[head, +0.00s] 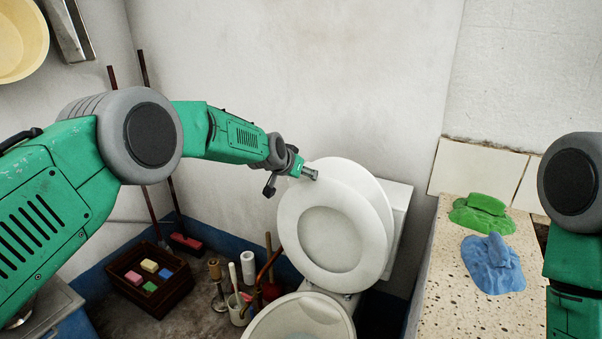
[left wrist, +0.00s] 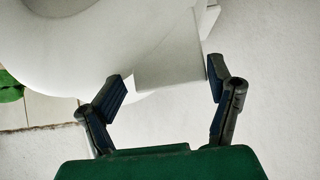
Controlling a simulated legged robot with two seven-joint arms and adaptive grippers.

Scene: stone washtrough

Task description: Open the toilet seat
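The white toilet seat (head: 293,235) is tilted up, standing steeply above the toilet bowl (head: 300,318). The raised lid (head: 372,190) is behind it, in front of the cistern (head: 399,205). My left gripper (head: 292,181) is at the upper left edge of the seat. In the left wrist view my left gripper (left wrist: 168,82) has its fingers spread with nothing clasped between them. White curved toilet parts (left wrist: 95,40) fill the upper left there. Whether a finger touches the seat is unclear. My right arm shows at the right edge, but its gripper is out of view.
A speckled stone counter (head: 455,295) at right holds a green cloth (head: 482,212) and a blue cloth (head: 492,265). A wooden crate (head: 150,296) with coloured blocks, a white container (head: 240,310) and a paper roll (head: 248,268) stand left of the toilet. Walls close off the back.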

